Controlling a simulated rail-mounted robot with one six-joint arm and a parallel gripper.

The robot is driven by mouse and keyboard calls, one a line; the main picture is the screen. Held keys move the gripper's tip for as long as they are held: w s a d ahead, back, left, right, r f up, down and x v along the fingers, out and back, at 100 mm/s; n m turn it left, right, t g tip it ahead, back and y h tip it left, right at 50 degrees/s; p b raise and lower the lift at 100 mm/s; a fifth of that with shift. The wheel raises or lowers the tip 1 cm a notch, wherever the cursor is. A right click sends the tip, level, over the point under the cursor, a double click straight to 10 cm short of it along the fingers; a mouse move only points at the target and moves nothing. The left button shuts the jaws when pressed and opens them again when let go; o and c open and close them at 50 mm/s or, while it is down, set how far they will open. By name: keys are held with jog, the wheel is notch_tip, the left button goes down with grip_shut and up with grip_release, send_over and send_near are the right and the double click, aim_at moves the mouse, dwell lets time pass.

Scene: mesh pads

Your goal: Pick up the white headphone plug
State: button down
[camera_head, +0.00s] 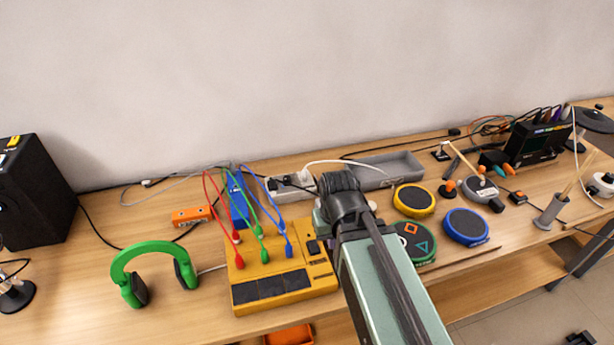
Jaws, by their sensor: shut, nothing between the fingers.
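Green headphones (152,258) stand at the left of the bench. A thin pale cable (212,269) runs from them toward the yellow box (283,281). I cannot make out a white headphone plug for certain; it may be too small to tell or behind my arm. My arm reaches up from the bottom over the bench, just right of the yellow box. Its fingers are hidden behind the arm, so my gripper is not seen.
Red, green and blue leads end on the yellow box. Behind it are a white power strip (292,190) and a grey tray (391,165). Round yellow (413,199) and blue (466,226) pads lie right of my arm. A black speaker (35,190) stands far left.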

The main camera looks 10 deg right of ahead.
dwell(0.3)
jog(key=c, duration=0.9)
grip_release()
jog(key=m+p, duration=0.2)
jog(key=p, duration=0.1)
send_near(305, 171)
jog(key=shift+w+a+f, duration=0.15)
jog(key=shift+w+f, duration=0.4)
jog(key=shift+s, duration=0.3)
jog(key=shift+f, duration=0.3)
jog(key=f+b, duration=1)
jog(key=b, duration=0.1)
jog(key=shift+w+d+f, duration=0.1)
jog(key=shift+d+f, duration=0.1)
jog(key=shift+f, duration=0.05)
jog(key=shift+r, duration=0.2)
jog(key=shift+c, duration=0.2)
grip_shut()
